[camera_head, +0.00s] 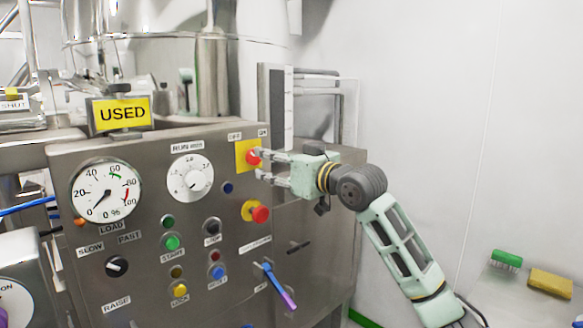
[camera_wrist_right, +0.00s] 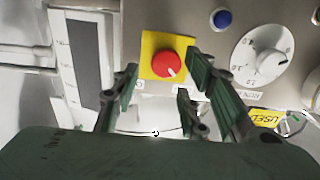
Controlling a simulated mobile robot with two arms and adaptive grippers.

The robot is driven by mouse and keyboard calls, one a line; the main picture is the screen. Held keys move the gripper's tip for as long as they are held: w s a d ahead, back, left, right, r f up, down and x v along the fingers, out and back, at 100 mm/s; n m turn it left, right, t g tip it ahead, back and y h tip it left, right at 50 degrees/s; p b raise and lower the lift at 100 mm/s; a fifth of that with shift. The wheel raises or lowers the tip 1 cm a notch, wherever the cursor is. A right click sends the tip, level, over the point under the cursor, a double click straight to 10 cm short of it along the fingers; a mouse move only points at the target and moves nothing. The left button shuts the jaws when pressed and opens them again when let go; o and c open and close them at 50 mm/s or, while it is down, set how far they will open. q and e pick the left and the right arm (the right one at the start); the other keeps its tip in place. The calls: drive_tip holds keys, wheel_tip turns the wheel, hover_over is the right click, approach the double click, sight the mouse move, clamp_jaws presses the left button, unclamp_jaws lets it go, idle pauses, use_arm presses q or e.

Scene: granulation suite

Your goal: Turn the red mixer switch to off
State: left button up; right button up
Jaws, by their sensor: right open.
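The red mixer switch (camera_head: 254,156) is a round red knob on a yellow square plate (camera_head: 243,149) at the upper right of the steel control panel, under small labels. In the right wrist view the red knob (camera_wrist_right: 171,66) shows a small white mark toward its lower right edge. My right gripper (camera_head: 260,167) is open at the panel, its fingers pointing at the knob. In the wrist view the fingers stand on either side of the yellow plate with the knob between them; whether any finger touches it I cannot tell. My left gripper is not in view.
A red emergency-type button (camera_head: 260,214) on yellow sits just below the gripper, and a blue button (camera_head: 227,187) lies to its left. A white dial (camera_head: 190,178), a load gauge (camera_head: 106,191) and a purple-blue lever (camera_head: 279,286) are also on the panel. A white wall is at right.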

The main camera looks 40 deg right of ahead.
drive_tip(key=s, duration=0.7)
drive_tip(key=shift+s+d, duration=0.2)
drive_tip(key=shift+d, duration=0.1)
